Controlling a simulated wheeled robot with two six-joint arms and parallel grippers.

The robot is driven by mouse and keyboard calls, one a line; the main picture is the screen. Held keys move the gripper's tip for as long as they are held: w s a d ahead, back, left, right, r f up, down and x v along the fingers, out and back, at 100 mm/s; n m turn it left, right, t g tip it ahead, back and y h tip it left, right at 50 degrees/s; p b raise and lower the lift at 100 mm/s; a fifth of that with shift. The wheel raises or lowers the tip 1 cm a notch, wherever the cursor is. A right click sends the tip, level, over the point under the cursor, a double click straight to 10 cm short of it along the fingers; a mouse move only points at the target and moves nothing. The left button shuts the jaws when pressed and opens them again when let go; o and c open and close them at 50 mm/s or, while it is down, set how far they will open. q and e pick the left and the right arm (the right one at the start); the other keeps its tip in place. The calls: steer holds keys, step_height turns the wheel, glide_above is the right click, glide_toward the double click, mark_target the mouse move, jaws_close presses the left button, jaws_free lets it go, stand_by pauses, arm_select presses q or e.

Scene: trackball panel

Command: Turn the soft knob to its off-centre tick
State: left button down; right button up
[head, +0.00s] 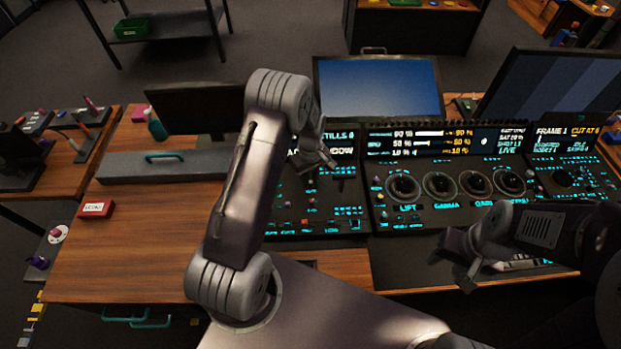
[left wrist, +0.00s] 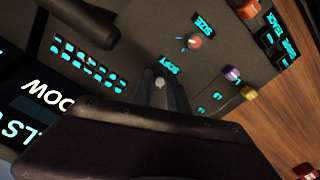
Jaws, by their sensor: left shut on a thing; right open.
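In the left wrist view, the soft knob (left wrist: 160,83) shows as a small pale cap by the lit SOFT label (left wrist: 170,64). My left gripper (left wrist: 165,92) is shut on it, and the fingers hide most of the knob and its ticks. In the head view my left gripper (head: 322,160) is over the left control panel (head: 345,195), and the arm hides part of that panel. I cannot read the knob's angle. My right gripper (head: 462,268) is open and empty, in front of the trackball panel's lower right.
A red-capped knob (left wrist: 194,41) sits by the SIZE label, close to the soft knob. Purple (left wrist: 232,73) and yellow (left wrist: 249,92) knobs stand near the panel's edge. Several trackball rings (head: 440,186) lie to the right. The wooden desk (head: 140,250) is mostly clear at left.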

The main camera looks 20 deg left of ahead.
arm_select(q)
steer(key=shift+n, duration=0.4)
steer(key=c, duration=1.3)
jaws_free()
step_height(320, 180, up, 9)
steer(key=shift+r, duration=0.1)
